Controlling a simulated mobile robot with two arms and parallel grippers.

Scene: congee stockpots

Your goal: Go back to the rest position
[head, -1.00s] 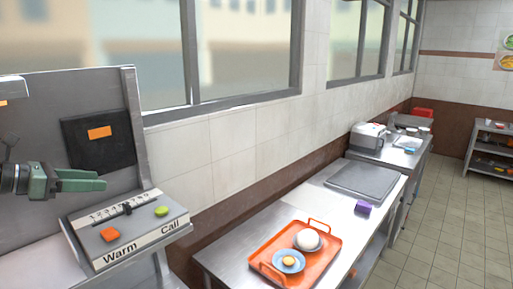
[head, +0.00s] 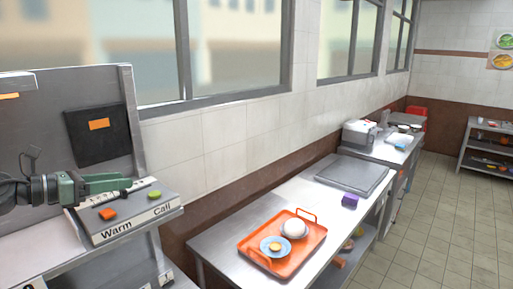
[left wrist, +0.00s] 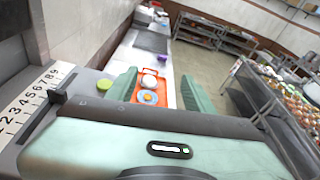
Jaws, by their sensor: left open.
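My left gripper (head: 130,183) comes in from the left in the head view. Its green fingers point right, over or in front of the sloped control box (head: 148,216) marked Warm and Call. In the left wrist view the two fingers (left wrist: 157,85) are spread apart, with nothing between them; the tray shows beyond. The box has an orange button (head: 107,214), a green button (head: 155,194) and a numbered scale, which the gripper partly hides in the head view. The scale shows in the left wrist view (left wrist: 30,100). My right gripper is not in view.
An orange tray (head: 310,251) with a white round item (head: 294,228) and a blue plate (head: 264,246) stands on the steel counter (head: 221,238). A purple block (head: 350,201) lies farther back. Shelves (left wrist: 268,100) stand across the aisle. The tiled floor (head: 430,220) at right looks clear.

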